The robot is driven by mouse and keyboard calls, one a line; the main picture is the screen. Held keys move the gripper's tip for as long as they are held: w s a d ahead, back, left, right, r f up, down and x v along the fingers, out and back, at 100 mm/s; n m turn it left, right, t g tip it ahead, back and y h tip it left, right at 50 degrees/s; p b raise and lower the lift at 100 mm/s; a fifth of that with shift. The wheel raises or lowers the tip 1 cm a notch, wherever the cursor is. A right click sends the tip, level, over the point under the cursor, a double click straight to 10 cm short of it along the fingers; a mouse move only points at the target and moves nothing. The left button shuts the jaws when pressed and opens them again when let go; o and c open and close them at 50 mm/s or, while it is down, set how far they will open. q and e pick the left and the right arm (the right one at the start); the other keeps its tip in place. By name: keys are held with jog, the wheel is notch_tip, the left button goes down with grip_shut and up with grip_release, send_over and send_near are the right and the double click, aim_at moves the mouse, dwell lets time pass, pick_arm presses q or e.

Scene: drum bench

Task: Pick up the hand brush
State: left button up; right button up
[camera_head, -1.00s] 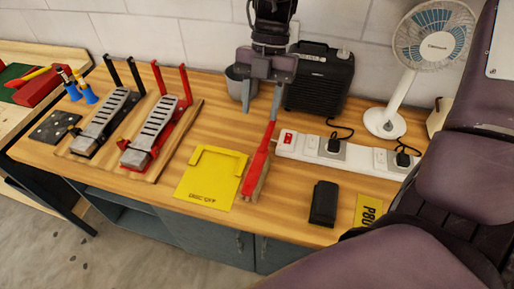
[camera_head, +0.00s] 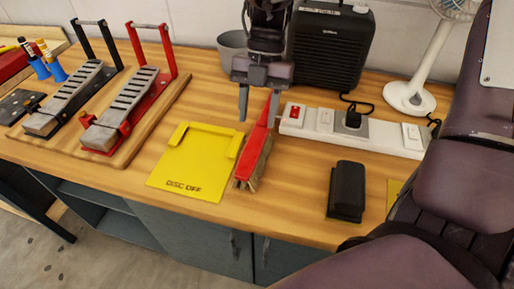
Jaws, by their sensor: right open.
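The red hand brush (camera_head: 256,148) with tan bristles lies on the wooden bench, between the yellow panel and the power strip. Its handle points away toward the back and its bristle end is toward the front edge. My right gripper (camera_head: 258,108) hangs over the handle end with its fingers pointing down, open. One finger shows left of the handle, and the other is at the handle's upper end, partly overlapping it. I cannot tell whether they touch. My left gripper is not in view.
A yellow panel (camera_head: 185,178) marked "DISC OFF" lies left of the brush. A white power strip (camera_head: 385,138) lies right, with a black case (camera_head: 346,192) in front. A black heater (camera_head: 331,45), grey bowl (camera_head: 232,45) and fan (camera_head: 409,97) stand behind. Two pedals (camera_head: 120,108) are left.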

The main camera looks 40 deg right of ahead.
aim_at(257, 136)
jog(key=x, duration=0.5)
jog(key=p+x, duration=0.1)
jog(key=x, duration=0.2)
jog(key=shift+d+f, duration=0.1)
jog(key=shift+d, duration=0.3)
jog(key=c, duration=0.9)
jog(key=shift+w, duration=0.1)
